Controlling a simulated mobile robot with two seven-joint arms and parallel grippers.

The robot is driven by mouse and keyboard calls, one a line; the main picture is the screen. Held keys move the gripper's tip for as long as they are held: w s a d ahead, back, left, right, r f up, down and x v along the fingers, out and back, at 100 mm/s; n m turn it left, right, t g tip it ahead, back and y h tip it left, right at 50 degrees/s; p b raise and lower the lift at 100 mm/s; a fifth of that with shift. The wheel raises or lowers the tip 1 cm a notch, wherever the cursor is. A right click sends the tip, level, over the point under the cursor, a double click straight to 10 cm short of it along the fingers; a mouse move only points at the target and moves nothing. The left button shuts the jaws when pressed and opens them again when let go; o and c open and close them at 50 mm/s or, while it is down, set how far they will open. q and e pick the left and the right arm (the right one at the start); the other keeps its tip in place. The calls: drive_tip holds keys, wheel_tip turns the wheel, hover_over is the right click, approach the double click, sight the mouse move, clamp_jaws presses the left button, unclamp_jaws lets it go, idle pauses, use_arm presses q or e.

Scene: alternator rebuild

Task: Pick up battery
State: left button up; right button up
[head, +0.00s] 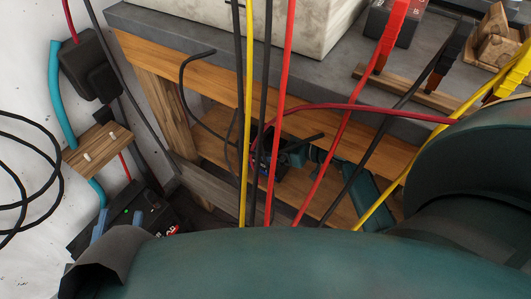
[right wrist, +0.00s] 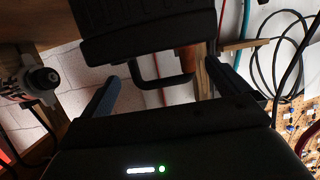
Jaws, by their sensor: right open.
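A large black ribbed block (right wrist: 145,20) fills the top of the right wrist view and looks like the battery. A bent black bar (right wrist: 160,82) shows below it, like a handle. My right gripper (right wrist: 168,72) is open, with its fingers apart close to the block; I cannot tell whether they touch it.
Red, yellow and black cables (head: 247,110) hang across the head view. A grey-topped workbench (head: 190,30) with wooden rails stands behind them. A black box (head: 90,65) and a wooden bracket (head: 97,148) are at the left wall.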

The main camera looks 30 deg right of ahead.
sight(260, 132)
drive_tip(key=x, duration=0.4)
drive_tip(key=shift+w+a+r, duration=0.15)
drive_tip(key=shift+w+a, duration=0.15)
drive_tip(key=shift+a, duration=0.05)
drive_tip(key=c, duration=1.9)
drive_tip(key=shift+w+r, duration=0.1)
drive_tip(key=shift+r, duration=0.25)
drive_tip(key=shift+c, duration=0.9)
